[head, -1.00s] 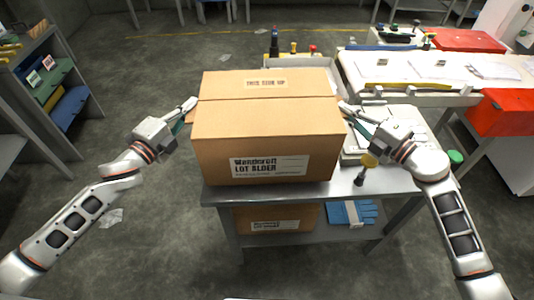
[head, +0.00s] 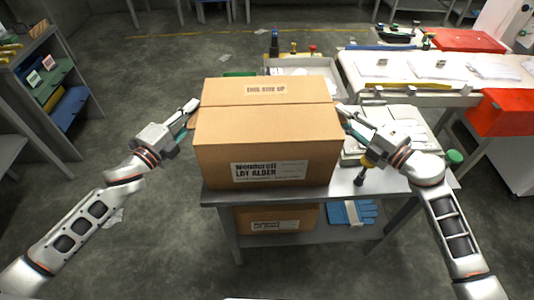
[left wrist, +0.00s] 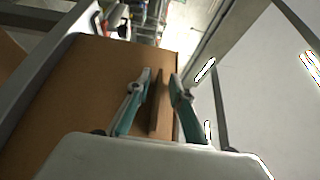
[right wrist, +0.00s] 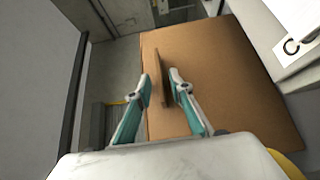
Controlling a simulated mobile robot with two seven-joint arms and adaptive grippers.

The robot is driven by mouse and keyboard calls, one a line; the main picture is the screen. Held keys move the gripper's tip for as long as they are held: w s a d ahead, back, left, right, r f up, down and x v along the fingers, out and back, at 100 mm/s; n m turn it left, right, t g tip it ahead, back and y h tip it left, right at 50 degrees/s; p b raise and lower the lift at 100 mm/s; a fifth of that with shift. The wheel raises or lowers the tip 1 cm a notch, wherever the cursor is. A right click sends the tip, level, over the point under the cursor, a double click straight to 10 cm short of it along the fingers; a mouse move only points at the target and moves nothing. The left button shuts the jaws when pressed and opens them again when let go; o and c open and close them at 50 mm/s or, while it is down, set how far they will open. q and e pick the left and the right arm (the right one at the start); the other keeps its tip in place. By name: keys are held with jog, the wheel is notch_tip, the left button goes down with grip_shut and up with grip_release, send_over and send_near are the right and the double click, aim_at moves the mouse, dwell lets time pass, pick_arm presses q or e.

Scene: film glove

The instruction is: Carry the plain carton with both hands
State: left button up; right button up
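The large brown carton (head: 266,131) stands upright on the grey table (head: 355,184), its lid closed, with a THIS SIDE UP label on top and a printed label on the front. My left gripper (head: 190,108) is at its left side. In the left wrist view its fingers (left wrist: 160,88) stand apart on either side of a thin brown flap (left wrist: 158,112), with gaps. My right gripper (head: 343,112) is at the right side. In the right wrist view its fingers (right wrist: 161,90) likewise stand apart around a similar flap (right wrist: 161,72).
A second carton (head: 276,217) and blue gloves (head: 352,213) lie on the lower shelf. A shelf unit (head: 45,78) stands left; open floor lies between.

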pick_arm(q)
jog(key=shift+s, duration=0.15)
pick_arm(e)
jog(key=v, duration=1.2)
pick_arm(q)
jog(key=v, duration=1.1)
jog(key=shift+s+a, duration=0.25)
jog(key=shift+s, duration=0.05)
pick_arm(e)
jog(key=shift+r, duration=0.1)
